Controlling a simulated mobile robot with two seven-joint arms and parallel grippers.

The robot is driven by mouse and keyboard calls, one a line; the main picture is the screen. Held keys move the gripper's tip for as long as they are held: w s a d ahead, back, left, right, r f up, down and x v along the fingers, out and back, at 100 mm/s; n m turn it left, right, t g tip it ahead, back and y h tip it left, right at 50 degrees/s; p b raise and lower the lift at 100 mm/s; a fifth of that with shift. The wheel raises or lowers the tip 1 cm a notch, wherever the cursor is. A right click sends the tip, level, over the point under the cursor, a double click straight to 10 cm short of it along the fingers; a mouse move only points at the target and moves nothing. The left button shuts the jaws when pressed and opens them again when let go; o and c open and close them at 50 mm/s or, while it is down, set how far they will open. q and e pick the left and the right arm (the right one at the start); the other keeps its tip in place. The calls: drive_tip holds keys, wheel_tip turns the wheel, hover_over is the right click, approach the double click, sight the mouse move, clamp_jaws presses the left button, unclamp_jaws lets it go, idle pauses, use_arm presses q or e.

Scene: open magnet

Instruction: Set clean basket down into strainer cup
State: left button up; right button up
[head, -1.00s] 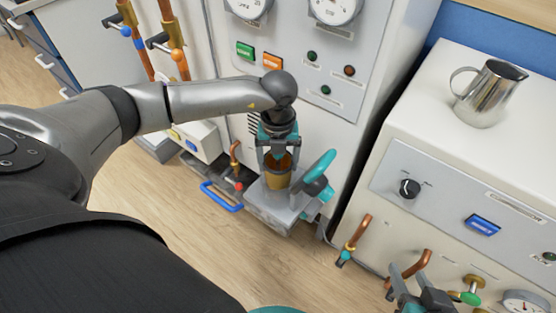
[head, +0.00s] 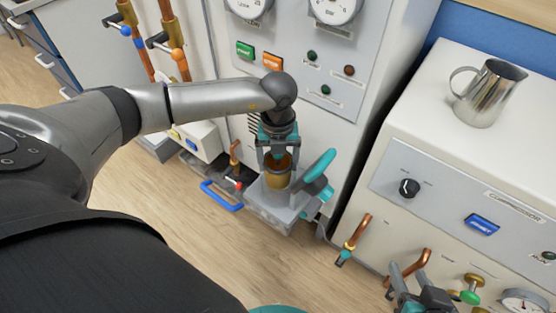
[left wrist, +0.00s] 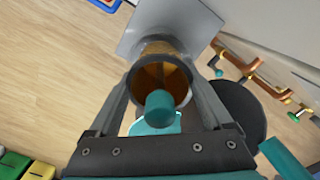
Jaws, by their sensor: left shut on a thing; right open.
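My left gripper (head: 278,153) is shut, its fingers either side of the brass-coloured basket (left wrist: 160,75). A teal knob (left wrist: 158,110) shows in front of the basket in the left wrist view. In the head view, the brass cup shape (head: 277,180) stands upright below the fingers, over the grey strainer body (head: 268,205). I cannot tell where the basket ends and the strainer cup begins, or how deep the basket sits. My right gripper (head: 418,275) is open and empty at the lower right, partly cut off by the frame.
A teal handle (head: 319,165) rises right of the strainer. A blue-handled tray (head: 221,196) lies on the floor to the left. Copper pipe stubs (head: 356,232) stick out of the white compressor cabinet (head: 430,170) at right. A metal jug (head: 488,92) stands on top.

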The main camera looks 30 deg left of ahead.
use_arm(q)
drive_tip(key=shift+f+b, duration=0.5)
drive_tip(key=shift+f, duration=0.5)
drive_tip(key=shift+s+f, duration=0.1)
drive_tip(key=shift+f, duration=0.1)
